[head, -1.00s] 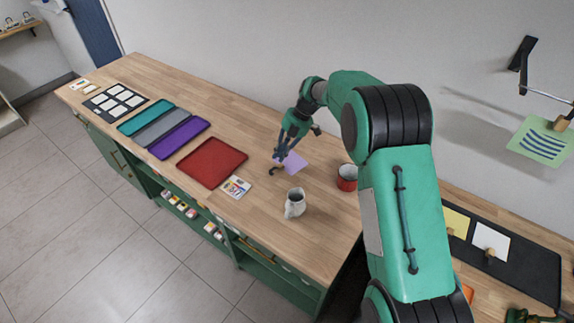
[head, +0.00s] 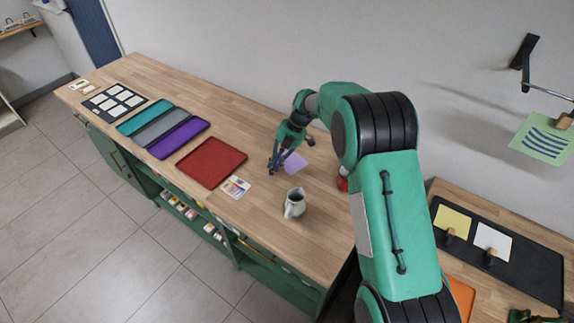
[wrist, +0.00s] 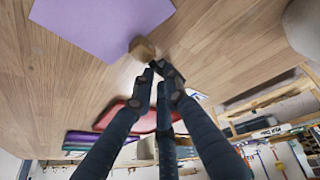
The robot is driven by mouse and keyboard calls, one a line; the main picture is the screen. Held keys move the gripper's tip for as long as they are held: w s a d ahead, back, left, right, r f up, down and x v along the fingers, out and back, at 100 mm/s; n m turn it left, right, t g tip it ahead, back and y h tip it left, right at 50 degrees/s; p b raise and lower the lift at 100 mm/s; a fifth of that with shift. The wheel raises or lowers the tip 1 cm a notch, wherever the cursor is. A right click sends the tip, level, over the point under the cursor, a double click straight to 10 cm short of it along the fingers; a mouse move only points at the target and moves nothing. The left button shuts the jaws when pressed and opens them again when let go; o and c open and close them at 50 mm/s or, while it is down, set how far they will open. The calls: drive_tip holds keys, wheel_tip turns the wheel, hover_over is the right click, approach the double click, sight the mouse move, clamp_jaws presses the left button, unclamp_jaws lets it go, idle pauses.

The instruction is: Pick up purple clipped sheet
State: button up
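The purple sheet (head: 296,163) lies on the wooden worktop, to the right of my gripper (head: 273,168) in the head view. In the wrist view the sheet (wrist: 105,22) is at the top, with a wooden clip (wrist: 142,48) at its lower right corner. A dark part of the clip reaches toward my fingertips (wrist: 159,75). The fingertips are close together around or right beside that dark part. Whether they grip it cannot be told. In the head view my fingers cover the clip.
A white jug (head: 295,203) stands in front of the sheet, and a red mug (head: 342,180) is partly behind my arm. A red tray (head: 211,162) and a small colour card (head: 235,187) lie to the left. Purple, grey and teal trays (head: 146,112) lie farther left.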

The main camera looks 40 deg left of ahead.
drive_tip(key=shift+x, duration=0.9)
clamp_jaws()
drive_tip(key=shift+r, duration=0.15)
wheel_tip(320, 180, up, 10)
drive_tip(key=p, duration=0.1)
idle(0.3)
idle(0.5)
